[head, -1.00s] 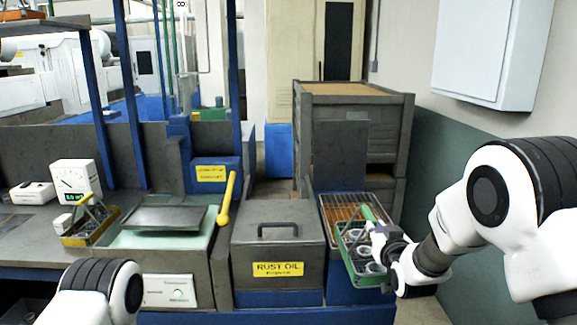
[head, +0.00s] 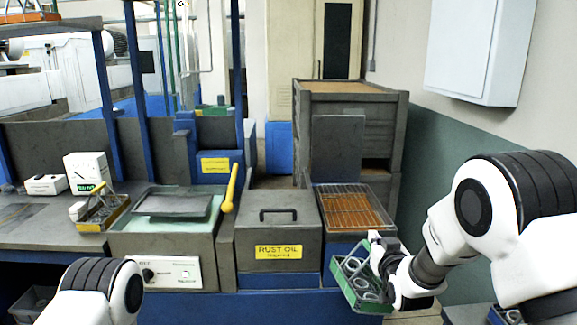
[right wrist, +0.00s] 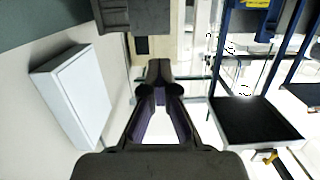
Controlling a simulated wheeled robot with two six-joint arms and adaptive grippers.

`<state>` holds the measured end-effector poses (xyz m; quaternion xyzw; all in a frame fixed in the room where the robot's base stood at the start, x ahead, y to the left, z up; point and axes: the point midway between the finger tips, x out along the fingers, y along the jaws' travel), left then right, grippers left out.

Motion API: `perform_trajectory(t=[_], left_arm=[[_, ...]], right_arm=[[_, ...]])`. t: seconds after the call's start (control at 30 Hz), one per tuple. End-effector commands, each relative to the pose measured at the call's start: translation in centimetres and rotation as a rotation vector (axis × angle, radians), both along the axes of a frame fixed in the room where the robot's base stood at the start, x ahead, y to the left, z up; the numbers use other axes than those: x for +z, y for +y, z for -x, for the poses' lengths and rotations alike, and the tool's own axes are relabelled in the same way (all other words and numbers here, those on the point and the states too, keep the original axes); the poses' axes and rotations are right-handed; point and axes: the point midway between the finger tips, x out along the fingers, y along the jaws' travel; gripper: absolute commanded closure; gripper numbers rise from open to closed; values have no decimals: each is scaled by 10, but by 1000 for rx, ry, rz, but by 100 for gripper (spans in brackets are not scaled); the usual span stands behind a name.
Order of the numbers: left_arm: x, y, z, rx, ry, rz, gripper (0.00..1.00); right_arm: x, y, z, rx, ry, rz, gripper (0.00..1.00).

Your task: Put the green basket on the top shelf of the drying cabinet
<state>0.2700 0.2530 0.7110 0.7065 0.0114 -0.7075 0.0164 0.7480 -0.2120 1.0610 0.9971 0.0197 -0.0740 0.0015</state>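The green basket (head: 349,291) holds several metal rings and hangs tilted in the head view, in front of the wire draining rack. My right gripper (head: 377,258) is at its upper right side and appears shut on its handle, which is mostly hidden. In the right wrist view my right gripper's fingers (right wrist: 160,98) draw close together at the tips, but the basket cannot be made out there. My left gripper is out of view; only part of my left arm shows at bottom left. I cannot tell for certain which thing is the drying cabinet.
The draining rack (head: 347,208) is empty, beside the RUST OIL box (head: 277,237). A grey shelved unit (head: 385,125) stands behind it. A white box (head: 478,50) hangs on the right wall, also in the right wrist view (right wrist: 72,95). A yellow basket (head: 118,214) stands at left.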

Motion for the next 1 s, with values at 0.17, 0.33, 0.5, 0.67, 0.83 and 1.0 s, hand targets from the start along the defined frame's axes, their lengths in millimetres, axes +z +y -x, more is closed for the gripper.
perform_trajectory(t=[0.17, 0.33, 0.5, 0.67, 0.83, 1.0], left_arm=[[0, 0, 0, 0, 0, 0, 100], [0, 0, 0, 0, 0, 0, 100], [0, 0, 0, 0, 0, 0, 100], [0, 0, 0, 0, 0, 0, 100], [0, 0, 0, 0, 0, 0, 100], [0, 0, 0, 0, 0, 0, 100]], right_arm=[[-30, 4, 6, 6, 5, 0, 100], [-67, 9, 19, 13, 8, 0, 100], [-107, 13, 37, 14, 8, 0, 100], [-143, 17, 60, 13, 9, 0, 100], [-173, 20, 86, 7, 7, 0, 100], [-191, 21, 108, -1, 5, 0, 100]])
